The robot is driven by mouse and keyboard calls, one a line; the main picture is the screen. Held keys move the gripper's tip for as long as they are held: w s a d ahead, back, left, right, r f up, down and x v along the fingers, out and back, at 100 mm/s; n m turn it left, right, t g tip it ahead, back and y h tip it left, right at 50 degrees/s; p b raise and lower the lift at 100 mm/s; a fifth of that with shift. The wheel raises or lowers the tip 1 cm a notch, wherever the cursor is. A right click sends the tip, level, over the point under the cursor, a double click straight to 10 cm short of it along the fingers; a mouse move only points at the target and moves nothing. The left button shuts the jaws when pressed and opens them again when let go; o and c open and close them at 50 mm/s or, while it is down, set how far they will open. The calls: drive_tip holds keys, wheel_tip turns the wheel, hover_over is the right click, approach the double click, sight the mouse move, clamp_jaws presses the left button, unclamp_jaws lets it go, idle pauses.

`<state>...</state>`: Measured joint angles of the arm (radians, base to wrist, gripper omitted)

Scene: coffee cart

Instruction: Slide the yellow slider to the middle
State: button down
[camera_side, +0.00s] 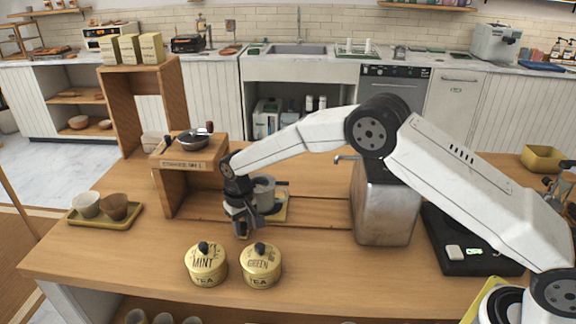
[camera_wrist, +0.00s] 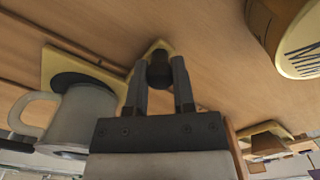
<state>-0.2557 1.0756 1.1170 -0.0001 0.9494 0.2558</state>
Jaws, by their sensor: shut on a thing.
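My gripper (camera_side: 241,229) points down at the table in front of the grey mug (camera_side: 263,192). In the wrist view its fingers (camera_wrist: 160,85) are shut on a dark round knob (camera_wrist: 158,70). A small yellow piece (camera_wrist: 157,46) shows around the knob, low over the wood. A yellow plate (camera_side: 280,209) lies behind and right of the gripper in the side view; it shows at left in the wrist view (camera_wrist: 50,70), with a black round pad and the mug (camera_wrist: 75,117). Whether the plate and the yellow piece join as one slider is hidden.
Two yellow tea tins, mint (camera_side: 205,265) and green (camera_side: 261,266), stand close in front of the gripper. A wooden stand (camera_side: 187,165) is at left, a metal box (camera_side: 385,205) at right. A tray with two cups (camera_side: 105,212) is far left. Thin grooves run across the table.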

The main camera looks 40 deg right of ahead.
drive_tip(key=shift+c, duration=2.2)
unclamp_jaws()
drive_tip(key=shift+r, duration=3.95)
drive_tip(key=shift+s+d+r, duration=0.2)
drive_tip(key=shift+s+d, duration=0.1)
drive_tip(key=shift+d, duration=0.15)
drive_tip(key=s+d+t, duration=0.1)
drive_tip(key=s+d, duration=0.3)
drive_tip(key=s, duration=0.5)
drive_tip(key=s+d+r, duration=0.1)
drive_tip(key=s+d, duration=0.4)
drive_tip(key=s, duration=0.4)
drive_tip(key=s+d+t, duration=0.1)
drive_tip(key=s+d, duration=0.4)
drive_tip(key=s, duration=0.5)
drive_tip(key=shift+r+t, duration=0.3)
drive_tip(key=shift+r, duration=0.1)
